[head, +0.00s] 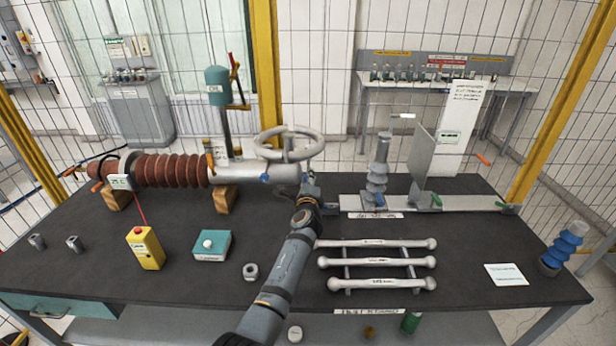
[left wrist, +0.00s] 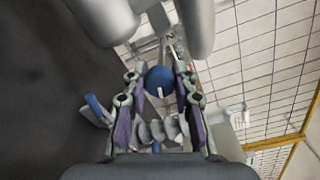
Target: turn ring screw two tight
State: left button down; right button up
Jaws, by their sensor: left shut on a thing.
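The large grey ring (head: 289,146) stands over the right end of the grey tube (head: 258,173) of the transformer bushing. My left gripper (head: 310,186) is at the right end of the tube, below the ring. In the left wrist view its two fingers stand either side of a round blue screw head (left wrist: 160,80) and are shut on it. A second blue handle (left wrist: 94,106) shows left of the fingers there. The screw's thread and seat are hidden. My right gripper is not in view.
Right of the gripper stand a grey ribbed insulator (head: 377,180) and an upright plate (head: 423,157) on a rail. A rack of grey bars (head: 375,262) lies in front. A yellow box (head: 146,248), teal box (head: 212,246) and nut (head: 250,271) are at left.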

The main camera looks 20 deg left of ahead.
pick_arm(q)
jog(key=m+p, duration=0.1)
jog(key=m, duration=0.2)
jog(key=shift+r+m, duration=0.1)
jog(key=shift+m, duration=0.2)
jog(key=m+p, duration=0.1)
jog(key=m, duration=0.2)
jog(key=shift+r+m, duration=0.1)
jog(key=shift+m, duration=0.2)
jog(key=m+p, duration=0.1)
jog(key=m, duration=0.2)
jog(key=shift+m, duration=1.4)
jog(key=shift+w+r+p, duration=0.1)
jog(key=shift+r+p, duration=0.05)
jog(key=shift+p, duration=0.15)
jog(key=c, duration=1.3)
grip_release()
jog(key=shift+o, duration=1.2)
jog(key=shift+f, duration=0.25)
